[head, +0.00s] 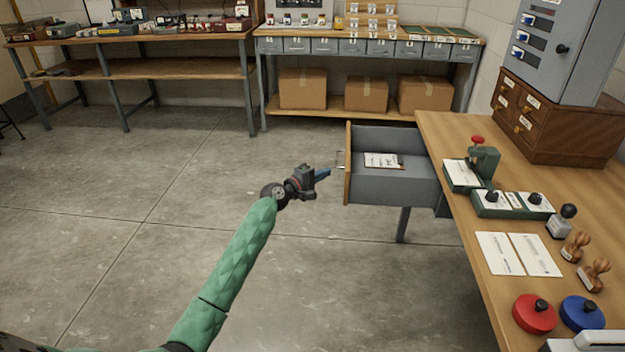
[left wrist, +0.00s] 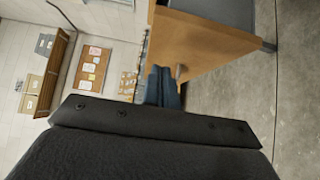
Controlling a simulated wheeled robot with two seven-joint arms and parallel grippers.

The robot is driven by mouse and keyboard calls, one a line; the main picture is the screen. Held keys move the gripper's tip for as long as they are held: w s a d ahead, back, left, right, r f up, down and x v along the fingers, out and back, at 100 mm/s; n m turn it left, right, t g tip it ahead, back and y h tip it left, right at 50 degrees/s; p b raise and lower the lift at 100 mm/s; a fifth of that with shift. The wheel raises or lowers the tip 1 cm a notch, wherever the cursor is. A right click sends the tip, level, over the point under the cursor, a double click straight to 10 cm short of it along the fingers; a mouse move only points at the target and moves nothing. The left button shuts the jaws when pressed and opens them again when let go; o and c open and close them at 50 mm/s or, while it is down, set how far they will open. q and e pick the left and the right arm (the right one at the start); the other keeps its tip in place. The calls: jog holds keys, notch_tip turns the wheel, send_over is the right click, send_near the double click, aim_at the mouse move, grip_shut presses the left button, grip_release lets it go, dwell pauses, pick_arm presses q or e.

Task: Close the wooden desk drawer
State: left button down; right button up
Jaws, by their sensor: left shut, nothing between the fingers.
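The desk drawer (head: 392,186) stands pulled out from the left side of the wooden desk (head: 575,212). It has grey sides and a wooden front panel (head: 348,165) that faces left. A white paper or card lies inside it. My left gripper (head: 326,173) is shut and empty, just left of the drawer front, its blue fingertips pointing at it. In the left wrist view the fingers (left wrist: 162,88) appear beside the wooden front (left wrist: 205,48) and its small knob (left wrist: 181,71). I cannot tell whether they touch it. My right gripper is not in view.
On the desk are a green stamping device (head: 484,160), papers (head: 514,254), wooden-handled stamps (head: 592,275), and red (head: 534,313) and blue (head: 581,313) round pads. A small wooden cabinet (head: 545,120) stands at the back. Open floor (head: 180,190) lies left of the drawer.

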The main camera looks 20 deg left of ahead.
aim_at(431, 179)
pick_arm(q)
jog(key=d, duration=0.2)
jog(key=w+d, duration=0.1)
jog(key=d, duration=0.1)
jog(key=shift+w, duration=0.1)
jog(key=shift+p, duration=0.3)
jog(key=w+d+p, duration=0.1)
jog(key=d, duration=0.4)
jog(key=w+d+p, duration=0.1)
jog(key=d, duration=0.3)
jog(key=w+d+p, duration=0.1)
jog(key=w+d, duration=0.1)
jog(key=d, duration=0.3)
jog(key=shift+w+d+r, duration=0.1)
jog(key=shift+d+r, duration=0.05)
jog(key=shift+d, duration=0.15)
jog(key=w+d, duration=0.1)
jog(key=d, duration=0.3)
jog(key=w+d, duration=0.1)
jog(key=d, duration=0.4)
jog(key=w+d, duration=0.2)
jog(key=d, duration=0.3)
jog(key=shift+d, duration=0.15)
jog(key=shift+w+d, duration=0.1)
jog(key=shift+d, duration=0.1)
jog(key=shift+d, duration=0.15)
